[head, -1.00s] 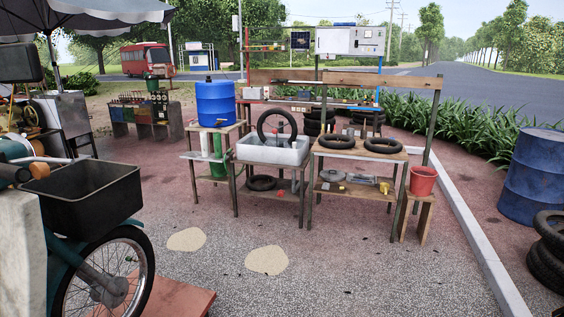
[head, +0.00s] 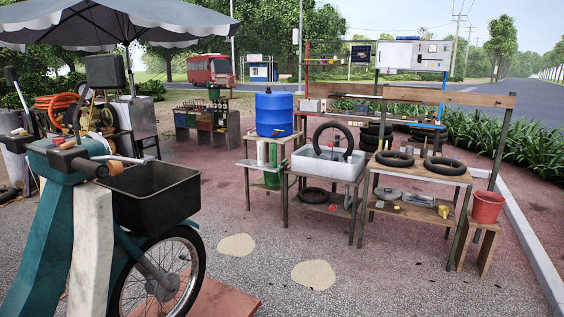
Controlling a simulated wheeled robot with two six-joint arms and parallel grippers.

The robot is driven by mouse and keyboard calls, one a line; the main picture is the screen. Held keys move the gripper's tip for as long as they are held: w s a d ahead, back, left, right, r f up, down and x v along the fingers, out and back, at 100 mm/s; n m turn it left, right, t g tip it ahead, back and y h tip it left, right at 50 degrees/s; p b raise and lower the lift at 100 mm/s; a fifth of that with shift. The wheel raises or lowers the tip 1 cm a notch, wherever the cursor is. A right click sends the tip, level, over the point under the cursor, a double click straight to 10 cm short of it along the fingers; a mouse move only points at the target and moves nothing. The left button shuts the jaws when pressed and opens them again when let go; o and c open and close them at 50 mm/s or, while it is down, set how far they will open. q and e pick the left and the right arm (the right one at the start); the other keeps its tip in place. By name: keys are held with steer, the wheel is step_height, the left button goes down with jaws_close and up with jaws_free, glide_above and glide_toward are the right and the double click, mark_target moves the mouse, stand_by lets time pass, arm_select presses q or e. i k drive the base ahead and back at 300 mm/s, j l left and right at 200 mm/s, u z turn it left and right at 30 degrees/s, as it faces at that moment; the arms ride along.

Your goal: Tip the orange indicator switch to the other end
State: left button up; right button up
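I cannot make out the orange indicator switch. Any small switch on the handlebar is too small to tell. Behind it, at the far left, stands a cart with machinery (head: 98,117) and a coiled orange hose (head: 60,105), partly hidden by the motorbike. Neither of my grippers is in view.
A wooden bench (head: 424,178) with tyres, a white basin (head: 328,165), a blue drum (head: 274,114) and a red bucket (head: 488,207) stand at the middle and right. Grey paving with two sandy patches (head: 313,275) lies open in front.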

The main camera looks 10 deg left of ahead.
mark_target(72, 143)
steer(key=u, duration=1.6)
